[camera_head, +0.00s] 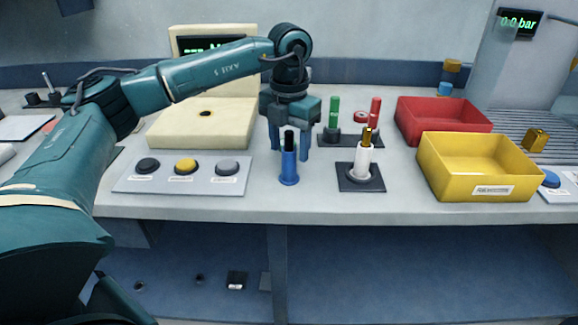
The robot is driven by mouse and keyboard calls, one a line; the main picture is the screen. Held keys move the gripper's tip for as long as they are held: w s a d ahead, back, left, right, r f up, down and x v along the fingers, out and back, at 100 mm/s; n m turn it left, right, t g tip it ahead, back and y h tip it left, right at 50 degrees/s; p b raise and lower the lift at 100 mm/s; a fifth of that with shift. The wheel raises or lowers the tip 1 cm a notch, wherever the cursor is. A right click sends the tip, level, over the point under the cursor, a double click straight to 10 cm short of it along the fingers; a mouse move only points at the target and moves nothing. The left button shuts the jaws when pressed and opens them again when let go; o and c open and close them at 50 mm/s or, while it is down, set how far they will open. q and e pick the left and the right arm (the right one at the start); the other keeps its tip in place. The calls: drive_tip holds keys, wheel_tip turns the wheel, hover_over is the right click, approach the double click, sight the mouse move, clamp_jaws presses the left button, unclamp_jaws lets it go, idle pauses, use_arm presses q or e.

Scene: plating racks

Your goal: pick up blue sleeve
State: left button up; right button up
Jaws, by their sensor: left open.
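The blue sleeve (289,167) stands upright on the grey bench, a flanged cylinder with a black piece (289,140) projecting from its top. My left gripper (289,155) points down from above, its two blue fingers apart and open. In the picture the sleeve shows between the fingers, overlapping the gap. I cannot tell whether it is between them or a little in front of them. No contact is visible. My right gripper is not in view.
To the right, a white sleeve (362,160) stands on a dark plate (361,183), with green (334,112) and red (375,111) posts behind. A yellow bin (478,168) and red bin (440,118) stand farther right. A button panel (183,179) lies left, before a cream device (207,120).

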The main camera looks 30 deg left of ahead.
use_arm(q)
drive_tip(key=shift+f, duration=0.95)
drive_tip(key=shift+c, duration=0.2)
drive_tip(key=shift+r, duration=0.1)
drive_tip(key=c, duration=1)
